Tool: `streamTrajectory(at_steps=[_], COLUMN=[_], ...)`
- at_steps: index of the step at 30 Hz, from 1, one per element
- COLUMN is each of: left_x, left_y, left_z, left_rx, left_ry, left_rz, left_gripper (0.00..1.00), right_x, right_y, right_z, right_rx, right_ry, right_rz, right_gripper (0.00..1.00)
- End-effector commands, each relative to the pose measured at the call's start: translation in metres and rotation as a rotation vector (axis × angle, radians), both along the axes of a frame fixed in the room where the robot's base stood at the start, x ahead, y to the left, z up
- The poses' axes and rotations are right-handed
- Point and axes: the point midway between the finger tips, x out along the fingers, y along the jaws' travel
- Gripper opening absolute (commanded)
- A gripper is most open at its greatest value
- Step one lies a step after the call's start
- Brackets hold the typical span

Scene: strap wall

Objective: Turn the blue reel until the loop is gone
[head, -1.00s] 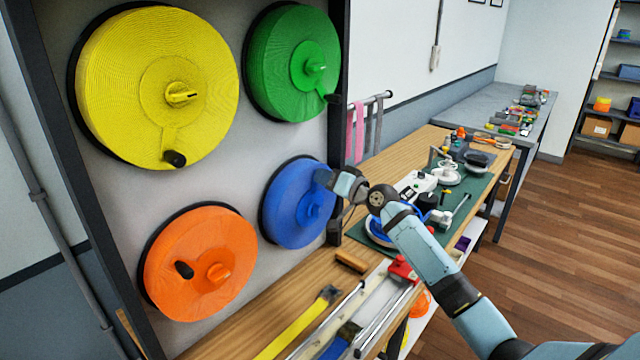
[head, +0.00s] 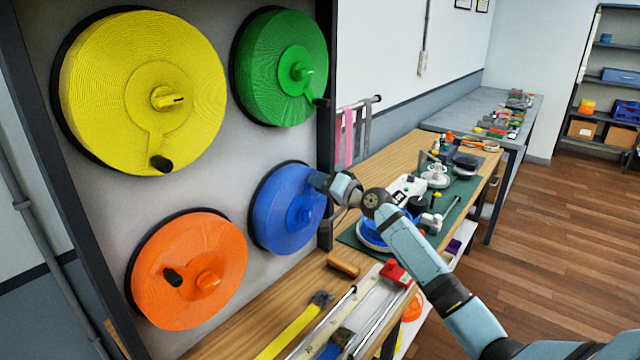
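The blue reel (head: 283,215) is mounted low on the right of the grey panel, with a round hub at its middle. My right gripper (head: 318,181) is at the reel's upper right edge, where its crank handle would be. The fingers and the handle are hidden there, so I cannot see whether it grips. A blue strap (head: 338,343) lies on the bench below, partly cut off by the frame. I cannot make out a loop on the reel. My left gripper is not in view.
A yellow reel (head: 100,85), a green reel (head: 262,85) and an orange reel (head: 165,300) share the panel. The wooden bench below holds a yellow strap (head: 290,334), metal rails and a red block (head: 396,273). A green mat with tools lies behind my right arm.

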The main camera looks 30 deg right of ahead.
Motion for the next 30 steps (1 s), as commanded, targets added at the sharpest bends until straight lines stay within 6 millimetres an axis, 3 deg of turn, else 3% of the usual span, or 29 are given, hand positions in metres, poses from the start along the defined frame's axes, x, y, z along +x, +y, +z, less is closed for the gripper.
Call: streamTrajectory(at_steps=[1, 3, 14, 30], left_x=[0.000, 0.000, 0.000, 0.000], left_y=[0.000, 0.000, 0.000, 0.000], left_z=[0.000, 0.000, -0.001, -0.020], left_rx=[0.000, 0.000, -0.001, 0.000], left_ry=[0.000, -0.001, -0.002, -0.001], left_rz=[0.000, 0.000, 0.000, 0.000], left_gripper=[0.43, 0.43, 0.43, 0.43], right_x=[0.000, 0.000, -0.007, -0.105], right_y=[0.000, 0.000, -0.002, -0.036], right_z=[0.000, 0.000, -0.001, -0.003], right_rx=[0.000, 0.000, -0.001, -0.003], right_ry=[0.000, 0.000, 0.000, 0.002], right_rz=[0.000, 0.000, 0.000, 0.000], right_gripper=[0.39, 0.48, 0.48, 0.48])
